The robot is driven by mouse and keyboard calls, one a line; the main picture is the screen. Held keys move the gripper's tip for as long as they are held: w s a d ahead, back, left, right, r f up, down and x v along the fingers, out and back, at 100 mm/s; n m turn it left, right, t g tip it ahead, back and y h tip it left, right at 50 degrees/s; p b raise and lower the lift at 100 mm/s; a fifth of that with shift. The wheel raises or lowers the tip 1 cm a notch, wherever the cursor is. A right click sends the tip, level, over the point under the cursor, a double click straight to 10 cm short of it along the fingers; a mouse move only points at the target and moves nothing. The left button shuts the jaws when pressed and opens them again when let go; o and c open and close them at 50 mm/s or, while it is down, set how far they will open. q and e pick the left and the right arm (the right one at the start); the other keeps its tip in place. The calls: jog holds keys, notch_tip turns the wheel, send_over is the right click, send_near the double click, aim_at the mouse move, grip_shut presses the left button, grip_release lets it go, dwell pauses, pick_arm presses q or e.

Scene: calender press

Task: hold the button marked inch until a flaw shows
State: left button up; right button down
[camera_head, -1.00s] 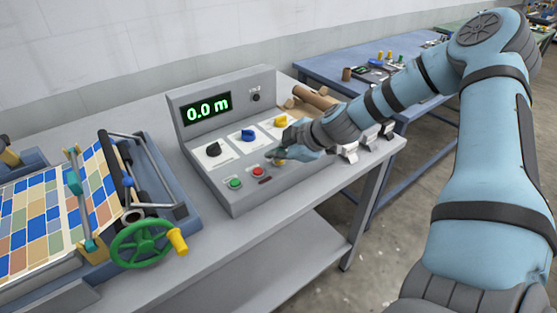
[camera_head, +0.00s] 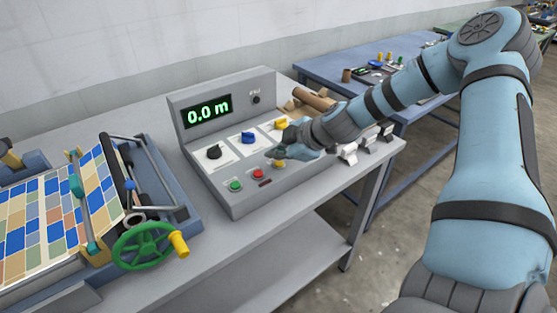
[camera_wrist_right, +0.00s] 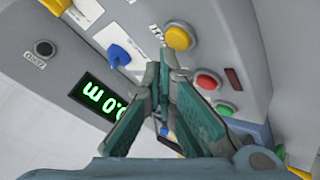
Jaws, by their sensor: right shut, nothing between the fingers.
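The grey control panel (camera_head: 222,196) has a row of green (camera_head: 235,185), red (camera_head: 258,174) and yellow (camera_head: 280,163) buttons. In the right wrist view, the yellow button (camera_wrist_right: 180,38) has a label beside it, partly hidden and too small to read surely as inch. My right gripper (camera_head: 273,154) is shut and empty, its tips just above the panel near the yellow button; the right wrist view shows the fingertips (camera_wrist_right: 160,72) apart from that button. The sheet of coloured squares (camera_head: 45,225) lies on the press at left; I make out no clear flaw. My left gripper is out of view.
The green display (camera_head: 207,110) reads 0.0 m. Black (camera_head: 213,152), blue (camera_head: 248,138) and yellow (camera_head: 281,123) knobs stand above the buttons. A green handwheel (camera_head: 145,243) is on the press. Brown rolls (camera_head: 315,98) lie behind my right gripper.

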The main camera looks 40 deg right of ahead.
aim_at(277, 164)
jog(key=shift+r, duration=0.35)
notch_tip(277, 164, up, 5)
jog(key=p, duration=0.5)
jog(key=shift+f, duration=0.1)
dwell(0.4)
